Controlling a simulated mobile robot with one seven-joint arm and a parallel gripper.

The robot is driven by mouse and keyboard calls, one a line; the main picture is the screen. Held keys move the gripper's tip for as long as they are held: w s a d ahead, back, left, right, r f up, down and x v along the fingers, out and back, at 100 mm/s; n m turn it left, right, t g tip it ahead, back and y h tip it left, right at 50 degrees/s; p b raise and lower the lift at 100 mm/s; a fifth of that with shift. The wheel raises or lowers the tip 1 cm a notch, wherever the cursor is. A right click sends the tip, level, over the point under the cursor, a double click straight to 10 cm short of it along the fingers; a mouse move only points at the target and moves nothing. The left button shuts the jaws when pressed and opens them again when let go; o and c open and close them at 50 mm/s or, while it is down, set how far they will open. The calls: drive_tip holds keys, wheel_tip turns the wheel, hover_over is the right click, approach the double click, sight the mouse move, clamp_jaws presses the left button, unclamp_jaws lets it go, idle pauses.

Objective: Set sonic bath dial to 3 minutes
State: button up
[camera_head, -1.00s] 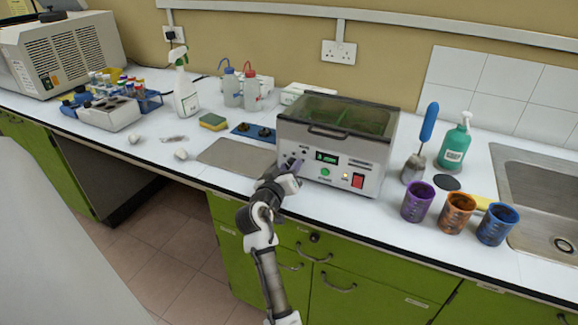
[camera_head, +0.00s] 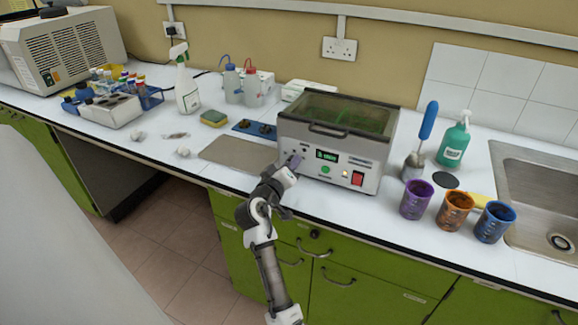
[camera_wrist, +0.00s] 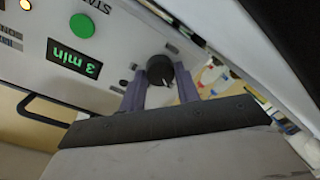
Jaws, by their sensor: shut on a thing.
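The sonic bath (camera_head: 345,120) is a grey box with a dark clear lid, standing on the white counter. Its black dial (camera_wrist: 160,69) sits at the left end of the front panel. My gripper (camera_head: 294,161) reaches the panel from the front; its two purple-grey fingers (camera_wrist: 160,92) are shut on the dial, one on each side. The green display (camera_wrist: 73,58) appears upside down in the wrist view and reads "3 min"; it also shows in the head view (camera_head: 327,156). In the head view the dial is hidden behind my fingers.
A round green button (camera_wrist: 82,26) is near the display, and a red switch (camera_head: 357,178) is at the panel's right. Purple (camera_head: 416,199), orange (camera_head: 455,208) and blue (camera_head: 495,221) beakers stand right of the bath. A grey mat (camera_head: 238,153) lies left.

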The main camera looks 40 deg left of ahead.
drive_tip(key=o, duration=1)
drive_tip(key=shift+c, duration=0.2)
drive_tip(key=b+v, duration=0.3)
drive_tip(key=v, duration=1.1)
drive_tip(key=shift+b, duration=0.35)
drive_tip(key=shift+w, duration=0.1)
